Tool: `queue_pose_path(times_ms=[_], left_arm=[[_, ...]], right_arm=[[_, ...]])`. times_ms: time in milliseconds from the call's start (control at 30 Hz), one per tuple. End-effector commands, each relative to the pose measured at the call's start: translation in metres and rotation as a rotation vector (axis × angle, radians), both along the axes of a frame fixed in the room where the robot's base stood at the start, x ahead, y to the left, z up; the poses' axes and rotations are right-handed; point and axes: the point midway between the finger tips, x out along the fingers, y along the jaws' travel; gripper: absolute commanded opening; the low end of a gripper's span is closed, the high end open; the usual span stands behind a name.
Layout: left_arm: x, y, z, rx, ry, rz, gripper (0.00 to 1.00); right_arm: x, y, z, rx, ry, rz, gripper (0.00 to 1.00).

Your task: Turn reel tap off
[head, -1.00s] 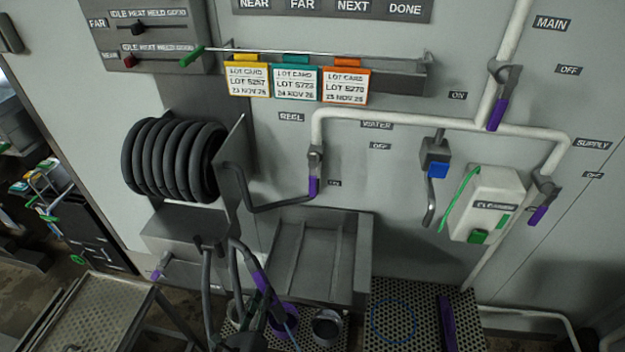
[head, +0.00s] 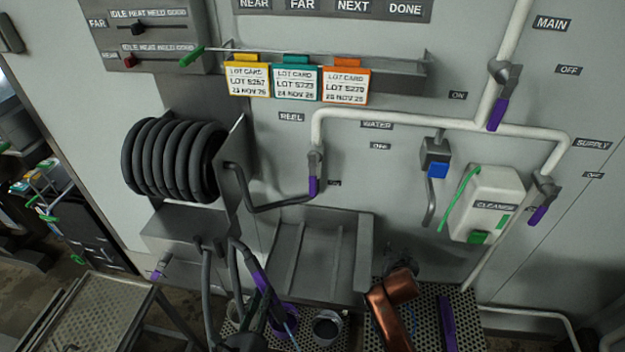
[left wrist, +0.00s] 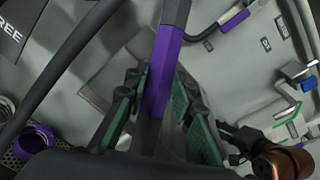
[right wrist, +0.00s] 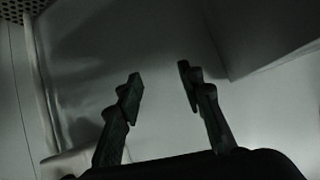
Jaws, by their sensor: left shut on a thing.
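The reel tap (head: 315,162) is on the white pipe below the REEL label, its purple lever (head: 313,186) pointing straight down near a small label at its lower right. The lever also shows in the left wrist view (left wrist: 236,20). My left gripper (head: 260,305) is shut on the purple grip of a hose wand (head: 261,283), low in front of the tray. In the left wrist view the wand (left wrist: 164,70) lies between the green-padded fingers (left wrist: 160,90). My right gripper (right wrist: 159,82) is open and empty before a grey surface. It is below and right of the tap, its fingers unclear in the head view.
A coiled black hose reel (head: 175,160) is left of the tap, with a bent grey tube (head: 275,207) between. Lot cards (head: 297,83) hang above. A cleanser dispenser (head: 487,205) and the supply tap lever (head: 538,215) are to the right. A grey tray (head: 318,285) projects below.

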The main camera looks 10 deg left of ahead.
Motion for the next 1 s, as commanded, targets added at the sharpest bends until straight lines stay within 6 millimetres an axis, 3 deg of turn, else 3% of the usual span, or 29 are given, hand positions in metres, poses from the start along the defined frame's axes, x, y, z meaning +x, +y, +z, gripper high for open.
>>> queue_pose_path(times_ms=[33,167,333,500,700,800,1000], left_arm=[[0.000,0.000,0.001,0.000,-0.002,-0.001,0.00],[0.000,0.000,0.001,0.000,-0.002,-0.001,0.00],[0.000,0.000,0.001,0.000,-0.002,-0.001,0.00],[0.000,0.000,0.001,0.000,-0.002,-0.001,0.00],[0.000,0.000,0.001,0.000,-0.002,-0.001,0.00],[0.000,0.000,0.001,0.000,-0.002,-0.001,0.00],[0.000,0.000,0.001,0.000,-0.002,-0.001,0.00]], right_arm=[[0.009,0.019,0.018,0.059,-0.029,0.022,0.35],[0.025,0.064,0.060,0.199,-0.094,0.078,0.35],[0.024,0.130,0.105,0.213,-0.157,0.138,0.35],[0.000,0.195,0.151,0.048,-0.256,0.156,0.35],[-0.042,0.255,0.208,-0.094,-0.420,0.155,0.35],[-0.061,0.275,0.229,-0.133,-0.491,0.152,0.35],[-0.085,0.295,0.252,-0.169,-0.575,0.145,0.35]])
